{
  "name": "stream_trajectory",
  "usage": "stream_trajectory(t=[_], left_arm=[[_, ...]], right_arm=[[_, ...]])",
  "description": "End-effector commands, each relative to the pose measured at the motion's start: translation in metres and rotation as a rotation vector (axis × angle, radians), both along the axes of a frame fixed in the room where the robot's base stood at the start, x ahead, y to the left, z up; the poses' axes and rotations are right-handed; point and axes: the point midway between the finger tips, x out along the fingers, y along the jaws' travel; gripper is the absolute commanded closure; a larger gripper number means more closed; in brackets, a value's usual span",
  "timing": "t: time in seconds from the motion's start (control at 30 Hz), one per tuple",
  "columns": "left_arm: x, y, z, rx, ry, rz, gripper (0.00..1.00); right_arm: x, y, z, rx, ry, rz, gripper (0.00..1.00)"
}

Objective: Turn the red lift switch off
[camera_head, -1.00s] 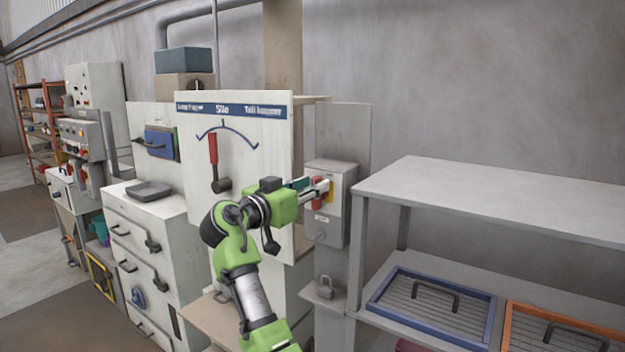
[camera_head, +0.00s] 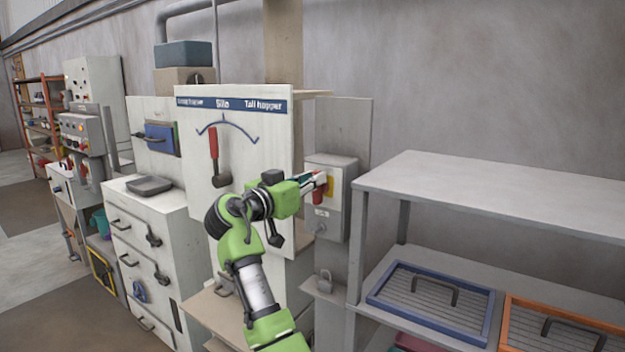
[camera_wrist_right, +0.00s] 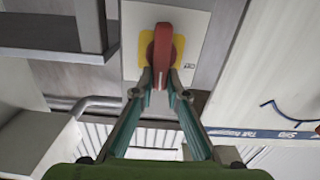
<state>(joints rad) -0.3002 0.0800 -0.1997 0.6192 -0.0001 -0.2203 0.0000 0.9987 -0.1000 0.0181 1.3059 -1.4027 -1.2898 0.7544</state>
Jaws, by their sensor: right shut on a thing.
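The red lift switch (camera_head: 319,190) is a red handle on a yellow plate, on the front of a grey box (camera_head: 340,215) fixed to a grey post. In the right wrist view the red handle (camera_wrist_right: 163,45) stands lengthwise in the picture, over the yellow plate (camera_wrist_right: 144,50), with a small label beside it. My right gripper (camera_wrist_right: 160,80) is shut on the handle's near end, one green finger on each side. In the head view my right gripper (camera_head: 314,184) partly hides the switch. My left gripper is not in view.
A white panel (camera_head: 270,145) with a red-handled lever (camera_head: 214,150) stands just left of my right arm. A grey shelf (camera_head: 490,190) with blue-framed (camera_head: 375,296) and orange-framed trays is at right.

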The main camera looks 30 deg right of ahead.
Motion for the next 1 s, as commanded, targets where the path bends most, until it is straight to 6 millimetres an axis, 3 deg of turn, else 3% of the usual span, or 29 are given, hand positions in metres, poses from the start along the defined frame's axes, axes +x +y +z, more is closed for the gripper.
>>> stream_trajectory(t=[1.0], left_arm=[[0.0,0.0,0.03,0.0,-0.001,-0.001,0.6]], right_arm=[[0.018,0.006,-0.011,-0.334,0.82,-0.002,1.0]])
